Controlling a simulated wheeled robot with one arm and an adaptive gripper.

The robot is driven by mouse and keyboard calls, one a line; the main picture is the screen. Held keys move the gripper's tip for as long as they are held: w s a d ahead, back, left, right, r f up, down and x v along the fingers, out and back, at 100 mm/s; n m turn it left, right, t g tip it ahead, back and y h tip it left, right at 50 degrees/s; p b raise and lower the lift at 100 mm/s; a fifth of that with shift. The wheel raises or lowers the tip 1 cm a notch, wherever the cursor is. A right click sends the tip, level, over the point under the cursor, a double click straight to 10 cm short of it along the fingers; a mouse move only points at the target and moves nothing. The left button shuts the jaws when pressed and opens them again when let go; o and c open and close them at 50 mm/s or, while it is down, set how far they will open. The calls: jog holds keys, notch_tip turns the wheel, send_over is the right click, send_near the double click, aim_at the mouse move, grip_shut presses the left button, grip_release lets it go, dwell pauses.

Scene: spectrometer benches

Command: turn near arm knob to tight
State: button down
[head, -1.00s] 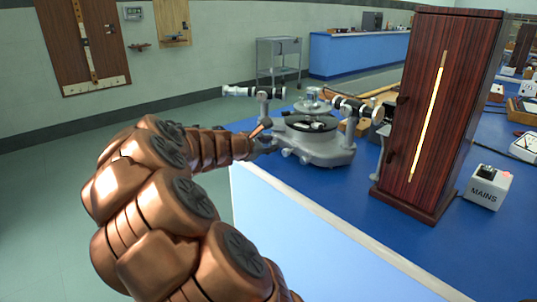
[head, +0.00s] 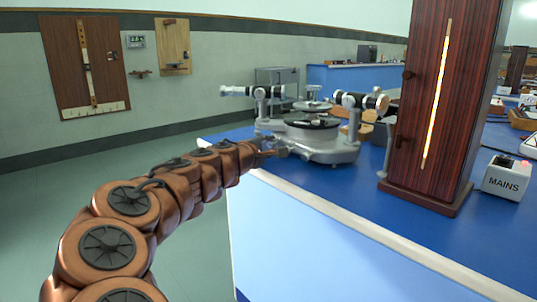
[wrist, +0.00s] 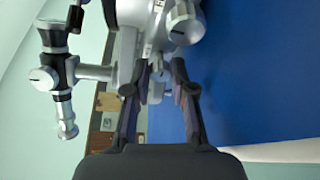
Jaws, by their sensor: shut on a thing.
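The spectrometer (head: 315,150) stands on the blue bench top near its left corner, with a grey base, a round table and two black-and-silver tubes. My gripper (head: 274,147) is at the near left side of its base, low by the bench edge. In the wrist view my gripper (wrist: 158,88) has its two fingers on either side of a small grey knob (wrist: 157,90) under the instrument, and is shut on it. The fingers partly hide the knob. The knob's marking and how far it is turned cannot be read.
A tall dark wooden lamp housing (head: 438,100) with a glowing slit stands right of the spectrometer. A white MAINS box (head: 506,178) is further right. The floor at left is clear.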

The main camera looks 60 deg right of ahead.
dwell(0.5)
jog(key=c, duration=1)
grip_release()
jog(key=shift+r, duration=0.1)
